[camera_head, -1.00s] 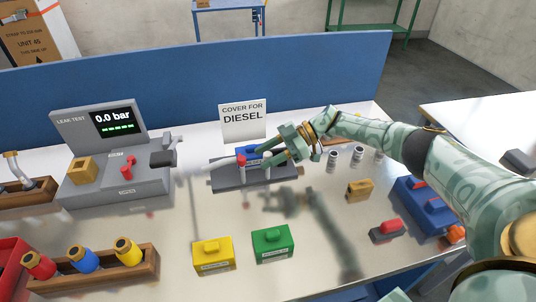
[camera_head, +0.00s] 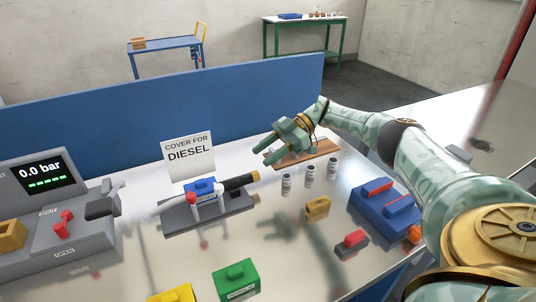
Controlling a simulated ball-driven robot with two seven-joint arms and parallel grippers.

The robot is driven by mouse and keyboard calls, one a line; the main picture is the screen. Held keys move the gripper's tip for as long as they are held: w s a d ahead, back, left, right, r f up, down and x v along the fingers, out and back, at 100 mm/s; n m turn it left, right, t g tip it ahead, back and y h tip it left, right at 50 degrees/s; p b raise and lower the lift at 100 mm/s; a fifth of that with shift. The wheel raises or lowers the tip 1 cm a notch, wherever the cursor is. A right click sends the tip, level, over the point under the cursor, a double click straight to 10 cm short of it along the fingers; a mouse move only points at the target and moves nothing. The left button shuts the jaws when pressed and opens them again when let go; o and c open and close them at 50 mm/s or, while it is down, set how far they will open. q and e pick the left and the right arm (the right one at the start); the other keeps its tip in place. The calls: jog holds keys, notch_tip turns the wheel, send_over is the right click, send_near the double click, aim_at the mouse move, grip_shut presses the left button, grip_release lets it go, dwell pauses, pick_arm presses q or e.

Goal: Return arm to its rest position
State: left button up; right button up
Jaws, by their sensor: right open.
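My right arm (camera_head: 445,175) comes in from the right and reaches over the bench. My right gripper (camera_head: 262,156) is open with nothing between its fingers. It hangs in the air in front of the blue partition, above and right of the fixture, with a flat brown wooden piece (camera_head: 318,154) behind and below it. The grey fixture (camera_head: 178,219) holds a blue block (camera_head: 203,187) and a pale rod with a black and brass end (camera_head: 240,181). The gripper looks apart from these. My left gripper is not in view.
A white "COVER FOR DIESEL" sign (camera_head: 188,153) stands behind the fixture. Several small metal cylinders (camera_head: 309,172), a brass block (camera_head: 317,208), a red-topped block (camera_head: 351,242) and a blue box (camera_head: 390,212) lie below the arm. The blue partition (camera_head: 130,137) lines the bench's back.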

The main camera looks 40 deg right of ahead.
jog(key=shift+s+d+r, duration=0.1)
jog(key=shift+d+r, duration=0.1)
jog(key=shift+d, duration=0.1)
dwell(0.4)
